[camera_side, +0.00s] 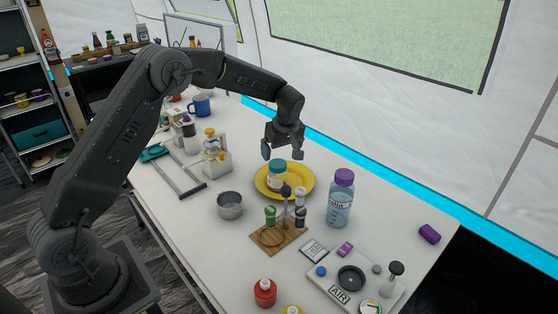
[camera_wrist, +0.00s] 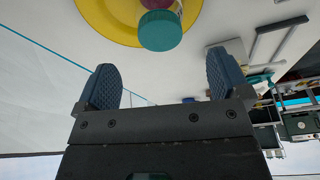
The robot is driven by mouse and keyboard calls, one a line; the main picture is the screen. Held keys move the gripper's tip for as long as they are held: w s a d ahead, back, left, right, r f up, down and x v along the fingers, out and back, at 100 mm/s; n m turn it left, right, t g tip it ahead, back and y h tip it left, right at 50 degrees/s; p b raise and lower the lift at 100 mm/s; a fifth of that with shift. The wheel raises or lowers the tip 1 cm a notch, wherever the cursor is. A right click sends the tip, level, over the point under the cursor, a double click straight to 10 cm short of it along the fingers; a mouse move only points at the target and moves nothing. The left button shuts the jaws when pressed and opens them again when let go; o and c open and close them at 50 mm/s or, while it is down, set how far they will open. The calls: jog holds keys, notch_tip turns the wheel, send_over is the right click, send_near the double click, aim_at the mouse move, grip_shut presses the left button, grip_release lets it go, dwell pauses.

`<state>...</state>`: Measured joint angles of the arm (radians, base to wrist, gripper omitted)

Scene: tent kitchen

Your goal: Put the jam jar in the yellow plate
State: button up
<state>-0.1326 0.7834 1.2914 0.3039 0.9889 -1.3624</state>
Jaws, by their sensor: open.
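The jam jar (camera_side: 277,182), with a teal lid, stands upright and appears to rest on the left part of the yellow plate (camera_side: 308,182). My gripper (camera_side: 281,153) is open and empty just above the jar, its fingers apart from it. In the wrist view the jar's teal lid (camera_wrist: 160,31) shows at the top, overlapping the rim of the yellow plate (camera_wrist: 105,20). There the open fingers of my gripper (camera_wrist: 165,82) have nothing between them. The exact contact of the jar's base with the plate is hard to see.
A wooden board (camera_side: 270,239) with several small bottles stands just in front of the plate. A blue bottle with a purple cap (camera_side: 341,200) is to the right. A metal cup (camera_side: 230,205) is to the left, and a blue mug (camera_side: 201,105) is farther back.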

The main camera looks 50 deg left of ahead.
jog(key=s+d+r+m+t+h, duration=0.1)
jog(key=s+d+r+m, duration=0.3)
jog(key=s+r, duration=0.45)
jog(key=s+d+r+m+t+h, duration=0.1)
jog(key=s+d+r+m, duration=0.2)
jog(key=s+r, duration=0.5)
jog(key=s+d+m+t, duration=0.1)
jog(key=s+m, duration=0.3)
jog(key=s, duration=0.5)
jog(key=s+d+m+t+h, duration=0.1)
jog(key=s+d+m, duration=0.2)
jog(key=s, duration=0.5)
jog(key=shift+s+d+r+m+t, duration=0.35)
jog(key=shift+d+r+m+t, duration=0.05)
jog(key=shift+m, duration=0.3)
